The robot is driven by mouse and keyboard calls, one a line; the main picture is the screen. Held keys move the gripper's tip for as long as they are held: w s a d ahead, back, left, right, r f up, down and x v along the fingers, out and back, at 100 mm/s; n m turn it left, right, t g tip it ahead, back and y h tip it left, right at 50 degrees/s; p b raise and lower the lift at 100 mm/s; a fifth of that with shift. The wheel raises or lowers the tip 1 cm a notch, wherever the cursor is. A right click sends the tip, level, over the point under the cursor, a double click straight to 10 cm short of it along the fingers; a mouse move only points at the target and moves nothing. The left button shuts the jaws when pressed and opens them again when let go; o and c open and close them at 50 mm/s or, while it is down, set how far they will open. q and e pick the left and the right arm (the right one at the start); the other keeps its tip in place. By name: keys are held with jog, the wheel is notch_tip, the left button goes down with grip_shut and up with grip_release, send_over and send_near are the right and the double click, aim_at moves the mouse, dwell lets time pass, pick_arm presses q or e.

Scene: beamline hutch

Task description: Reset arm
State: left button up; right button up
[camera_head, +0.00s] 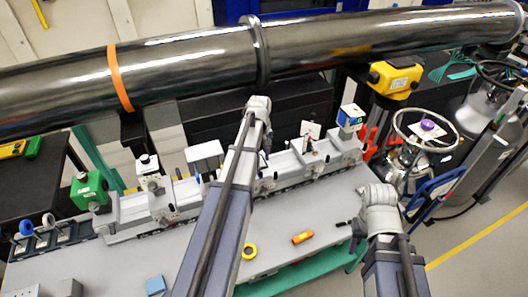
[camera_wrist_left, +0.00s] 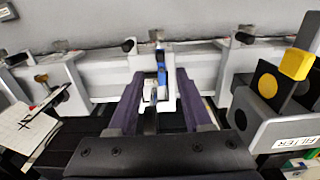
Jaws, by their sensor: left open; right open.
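My left arm reaches up the middle of the head view, and my left gripper (camera_head: 264,157) is partly hidden at the optical rail (camera_head: 215,196). In the left wrist view, my left gripper (camera_wrist_left: 160,100) is open. A small blue-and-white part (camera_wrist_left: 161,70) shows between its fingers, against the pale rail; I cannot tell whether they touch it. My right arm comes in from the lower right. My right gripper (camera_head: 354,236) is open, low over the right end of the bench, and its fingers are hard to make out.
A dark beam pipe (camera_head: 190,65) with an orange band crosses behind the rail. A yellow tape roll (camera_head: 249,251), an orange item (camera_head: 302,237) and a blue block (camera_head: 155,285) lie on the bench (camera_head: 110,270). In the wrist view, a box labelled FILTER (camera_wrist_left: 275,130) stands close at right.

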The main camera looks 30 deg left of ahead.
pick_arm(q)
jog(key=s+d+f+m+b, duration=0.3)
jog(key=s+d, duration=0.3)
jog(key=d, duration=0.4)
jog(key=s+d+f+m+b, duration=0.4)
jog(key=s+d+m, duration=0.2)
jog(key=d, duration=0.4)
jog(key=s+d+f+m+y+b, duration=0.1)
jog(key=s+d+f+m+b, duration=0.3)
jog(key=d, duration=0.5)
jog(key=s, duration=0.2)
jog(key=shift+s+d+f+m+b, duration=0.25)
jog(key=shift+s+d+m+b, duration=0.05)
jog(key=shift+d+m+b, duration=0.1)
jog(key=shift+o, duration=0.4)
